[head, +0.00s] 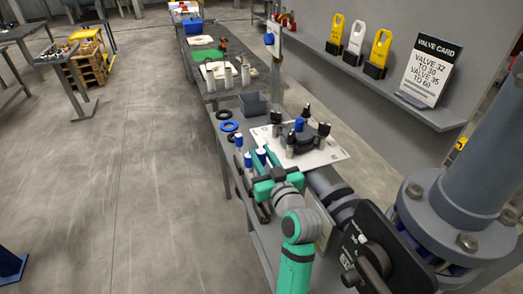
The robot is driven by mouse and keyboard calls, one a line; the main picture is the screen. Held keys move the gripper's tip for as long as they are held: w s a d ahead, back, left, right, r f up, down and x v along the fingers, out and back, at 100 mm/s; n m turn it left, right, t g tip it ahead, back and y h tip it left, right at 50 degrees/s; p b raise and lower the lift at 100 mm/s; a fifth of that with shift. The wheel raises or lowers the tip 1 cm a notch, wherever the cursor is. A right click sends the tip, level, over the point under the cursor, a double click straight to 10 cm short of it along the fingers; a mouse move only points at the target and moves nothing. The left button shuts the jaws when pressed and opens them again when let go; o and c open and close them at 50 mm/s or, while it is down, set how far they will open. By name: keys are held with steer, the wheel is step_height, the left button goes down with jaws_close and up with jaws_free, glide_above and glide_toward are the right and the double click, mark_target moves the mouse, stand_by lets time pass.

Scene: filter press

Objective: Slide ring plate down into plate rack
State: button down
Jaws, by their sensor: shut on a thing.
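My gripper (262,165), teal and dark grey, is at the near part of the long grey bench, among small blue-capped bottles (248,160). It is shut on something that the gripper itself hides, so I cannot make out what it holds. I cannot pick out the ring plate for certain. A blue ring (229,126) and a black ring (224,115) lie flat on the bench beyond the gripper, apart from it. I cannot identify the plate rack in this view.
A white sheet with a dark holder of black-topped pieces (297,139) lies right of my gripper. A grey bin (253,104) stands beyond. Grey pipework with a dark valve box (372,250) and a flanged column (455,215) crowd the right. The floor at left is open.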

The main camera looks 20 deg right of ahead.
steer(key=shift+f, duration=3.1)
steer(key=shift+d+f, duration=0.2)
steer(key=shift+f, duration=0.25)
steer(key=shift+a+f, duration=0.15)
steer(key=shift+f, duration=0.4)
steer(key=shift+a+f, duration=0.15)
steer(key=shift+f, duration=0.35)
steer(key=shift+d+f, duration=0.1)
steer(key=shift+f, duration=1.3)
steer(key=c, duration=1.3)
jaws_free()
steer(key=shift+w, duration=0.1)
steer(key=shift+c, duration=0.2)
steer(key=shift+f, duration=0.1)
